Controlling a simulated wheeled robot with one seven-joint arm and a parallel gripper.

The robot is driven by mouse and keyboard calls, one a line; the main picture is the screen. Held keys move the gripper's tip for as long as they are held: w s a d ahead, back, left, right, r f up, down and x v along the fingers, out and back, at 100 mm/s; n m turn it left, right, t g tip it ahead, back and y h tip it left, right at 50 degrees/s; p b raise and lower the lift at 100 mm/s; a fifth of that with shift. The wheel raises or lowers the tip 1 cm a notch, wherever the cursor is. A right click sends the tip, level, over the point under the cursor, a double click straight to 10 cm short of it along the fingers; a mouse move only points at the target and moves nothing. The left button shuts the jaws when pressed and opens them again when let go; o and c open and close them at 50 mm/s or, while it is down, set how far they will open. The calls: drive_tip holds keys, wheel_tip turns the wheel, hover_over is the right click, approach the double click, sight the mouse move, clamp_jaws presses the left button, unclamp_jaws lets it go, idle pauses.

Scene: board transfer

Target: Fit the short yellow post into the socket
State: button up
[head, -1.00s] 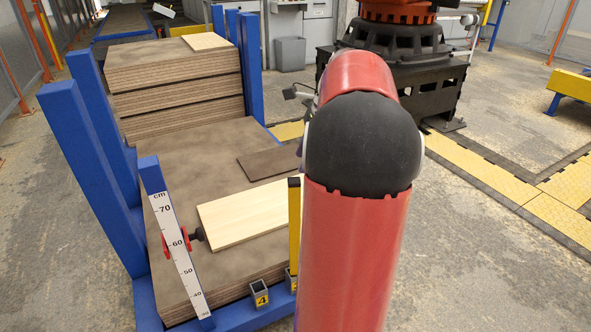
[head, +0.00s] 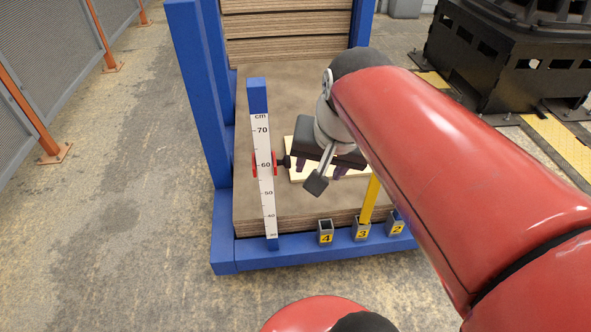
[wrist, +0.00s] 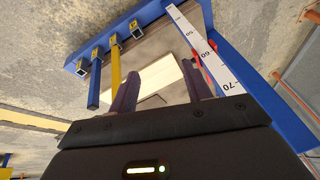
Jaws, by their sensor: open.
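A yellow post (head: 369,200) stands upright at the socket numbered 3 (head: 362,232) on the front rail, its lower end at the socket. It also shows in the wrist view (wrist: 115,68). The pictures do not settle whether it is the short one. The socket numbered 4 (head: 325,232), to its left, looks empty. The socket numbered 2 (head: 397,224) has a blue post in it, seen better in the wrist view (wrist: 95,82). My gripper (head: 322,170) is open and empty above the pale board, behind and left of the yellow post. Its fingers (wrist: 160,92) are apart in the wrist view.
A pale board (head: 301,172) lies on the brown stack (head: 290,212). A ruler post (head: 264,180) with a red slider and dark knob near 60 stands left of my gripper. Blue uprights (head: 195,80) flank the stack. Open floor (head: 120,220) lies to the left.

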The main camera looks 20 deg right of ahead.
drive_tip(key=s+a+f+n+t, duration=0.1)
drive_tip(key=s+a+f+n, duration=0.2)
drive_tip(key=s+n, duration=0.1)
drive_tip(key=shift+a+f+n, duration=0.25)
drive_tip(key=shift+f+n, duration=0.05)
drive_tip(key=shift+n, duration=0.6)
drive_tip(key=shift+o, duration=0.4)
drive_tip(key=shift+s, duration=0.1)
